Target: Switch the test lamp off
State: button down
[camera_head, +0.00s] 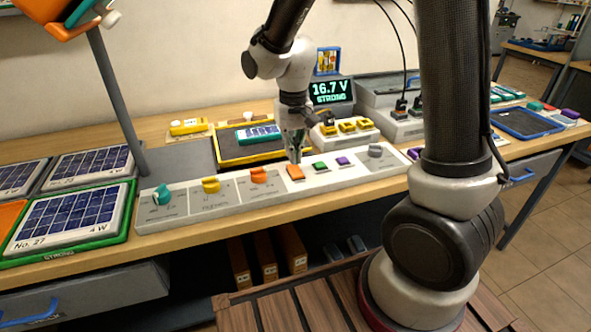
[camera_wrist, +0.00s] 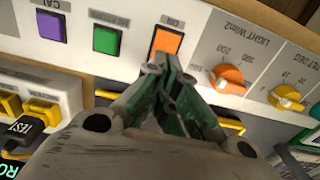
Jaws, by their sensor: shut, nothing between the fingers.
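The control strip (camera_head: 225,199) along the bench front carries knobs and buttons. Its orange square button (camera_head: 296,173) also shows in the wrist view (camera_wrist: 168,41), with a label that reads ON upside down. My gripper (camera_head: 295,160) is shut and empty, pointing down, its tips at the back edge of the orange button. In the wrist view my gripper's tips (camera_wrist: 170,65) overlap the button's near edge; I cannot tell whether they touch. The orange lamp head (camera_head: 60,18) on a grey post is cut off at the top left; I cannot tell if it is lit.
A green button (camera_head: 320,166) and a purple button (camera_head: 342,161) sit right of the orange one. An orange knob (camera_head: 259,175) marked for light is to its left. Behind are a black-and-yellow tray (camera_head: 233,158), yellow connectors and a display (camera_head: 330,91) reading 16.7 V STRONG.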

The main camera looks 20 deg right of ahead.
aim_at(294, 167)
jog(key=shift+f, duration=1.15)
dwell(0.7)
jog(key=shift+r, duration=3.55)
jog(key=shift+s+n, duration=0.15)
jog(key=shift+n, duration=0.15)
jog(key=s+d+r+t, duration=0.2)
jog(key=s+d+r, duration=0.4)
jog(key=s, duration=0.3)
jog(key=s+d+r+t, duration=0.2)
jog(key=s+d+r, duration=0.4)
jog(key=s+d, duration=0.2)
jog(key=shift+s+d+r, duration=0.15)
jog(key=shift+s+d, duration=0.25)
jog(key=shift+s, duration=0.45)
